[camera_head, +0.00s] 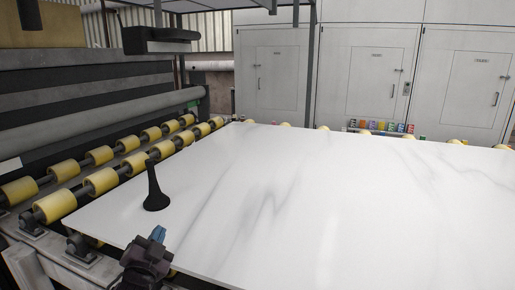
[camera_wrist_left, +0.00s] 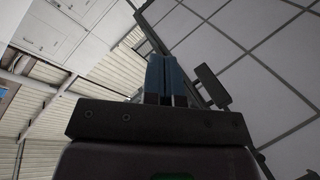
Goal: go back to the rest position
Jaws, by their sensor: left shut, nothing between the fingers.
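My left gripper (camera_head: 157,234) is at the lower left of the head view, by the near left edge of the white stone slab (camera_head: 300,190). Its blue fingers point up. In the left wrist view the blue fingers (camera_wrist_left: 166,78) are together with nothing between them, and the ceiling and walls lie behind them. A black, cone-shaped object (camera_head: 155,190) with a wide round base stands on the slab just beyond the gripper, apart from it in the picture. My right gripper is not in view.
The slab rests on a conveyor with yellow rollers (camera_head: 102,181) along its left side. A dark machine with a long grey roller (camera_head: 100,119) stands at the left. White cabinets (camera_head: 365,75) and several small coloured items (camera_head: 381,126) are at the back. The slab's middle and right are clear.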

